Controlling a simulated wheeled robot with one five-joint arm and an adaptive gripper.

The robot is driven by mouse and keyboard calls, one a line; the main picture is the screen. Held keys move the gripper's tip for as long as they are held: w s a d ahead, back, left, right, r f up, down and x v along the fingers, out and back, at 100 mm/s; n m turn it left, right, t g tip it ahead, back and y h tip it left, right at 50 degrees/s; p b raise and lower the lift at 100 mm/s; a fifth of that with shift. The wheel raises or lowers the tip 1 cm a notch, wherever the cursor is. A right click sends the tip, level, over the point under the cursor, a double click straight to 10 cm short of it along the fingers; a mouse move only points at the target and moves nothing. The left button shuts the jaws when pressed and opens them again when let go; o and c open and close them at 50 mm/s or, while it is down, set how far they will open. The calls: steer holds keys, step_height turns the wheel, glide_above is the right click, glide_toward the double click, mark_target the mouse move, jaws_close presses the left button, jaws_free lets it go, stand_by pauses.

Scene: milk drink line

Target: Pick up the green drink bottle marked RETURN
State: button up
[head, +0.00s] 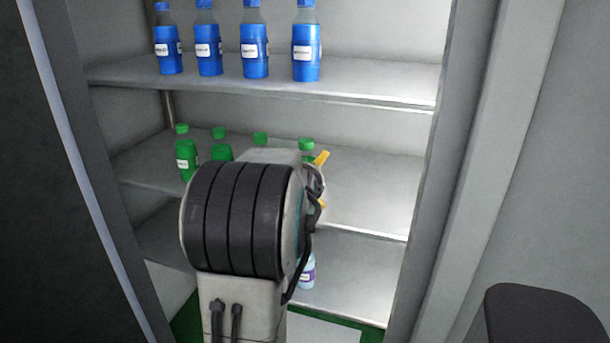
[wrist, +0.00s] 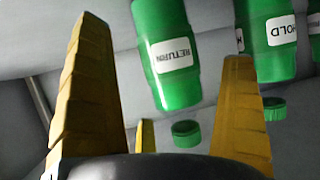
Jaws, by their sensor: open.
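In the wrist view, a green bottle with a white RETURN label (wrist: 168,60) appears upside down, its green cap (wrist: 186,133) toward the bottom of the picture. It shows between the yellow fingers of my gripper (wrist: 164,38), which are apart; I see no contact. Beside it on the right is a green bottle marked HOLD (wrist: 268,40). In the head view, my gripper (head: 321,181) is by the middle shelf, mostly hidden by my arm. Several green bottles stand there; the rightmost (head: 306,145) is nearest the fingers. Their labels are unreadable or hidden in that view.
Several blue bottles (head: 254,48) stand on the upper shelf (head: 370,88). The middle shelf (head: 375,205) is bare to the right of the green bottles. A pale bottle with a purple label (head: 308,273) stands lower down. Cabinet side walls flank the shelves.

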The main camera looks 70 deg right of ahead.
steer(key=shift+x, duration=2)
steer(key=shift+c, duration=0.5)
steer(key=c, duration=1.1)
steer(key=shift+r, duration=0.1)
